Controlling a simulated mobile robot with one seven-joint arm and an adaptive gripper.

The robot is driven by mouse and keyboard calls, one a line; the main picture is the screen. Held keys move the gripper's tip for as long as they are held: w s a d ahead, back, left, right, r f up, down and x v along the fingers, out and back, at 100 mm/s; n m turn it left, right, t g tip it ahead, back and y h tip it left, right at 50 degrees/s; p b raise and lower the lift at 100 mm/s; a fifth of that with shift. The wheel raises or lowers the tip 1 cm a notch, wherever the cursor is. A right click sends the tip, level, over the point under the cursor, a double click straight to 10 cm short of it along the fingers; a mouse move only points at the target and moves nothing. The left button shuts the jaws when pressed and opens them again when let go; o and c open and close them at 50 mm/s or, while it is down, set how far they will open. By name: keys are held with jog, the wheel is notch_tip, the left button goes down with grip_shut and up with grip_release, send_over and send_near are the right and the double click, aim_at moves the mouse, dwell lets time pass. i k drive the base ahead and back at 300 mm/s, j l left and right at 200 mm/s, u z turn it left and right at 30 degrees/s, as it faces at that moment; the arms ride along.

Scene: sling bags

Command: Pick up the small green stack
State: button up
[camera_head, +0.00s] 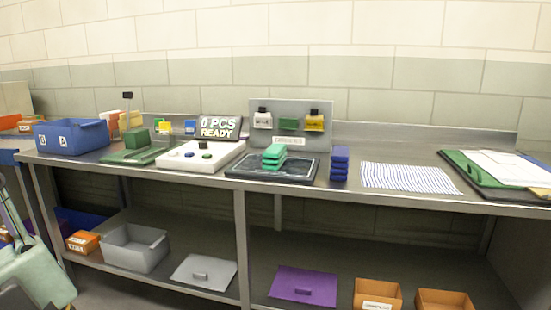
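A small stack of bright green pieces (274,157) lies on a dark tray (241,171) near the middle of the steel workbench (415,203). Its pieces look slightly offset from each other. A dark blue stack (340,163) stands just right of the tray. A darker green block (138,138) sits on a green board at the left of the bench. My gripper is not in view.
A white box with buttons (201,156) and a "0 PCS READY" display stand left of the tray. A grey panel (322,124) stands behind it. A striped sheet (409,178) and clipboard (510,166) lie right. A blue bin (72,137) is far left.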

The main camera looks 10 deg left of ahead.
aim_at(274, 157)
jog(key=u, duration=0.65)
jog(key=i+l+u, duration=0.3)
jog(key=l+u, duration=0.3)
jog(key=i+l+u, duration=0.3)
jog(key=i+l, duration=0.1)
jog(key=l, duration=0.4)
jog(key=i+l+u, duration=0.1)
jog(key=l, duration=0.4)
jog(key=i+l+u, duration=0.1)
jog(key=l, duration=0.4)
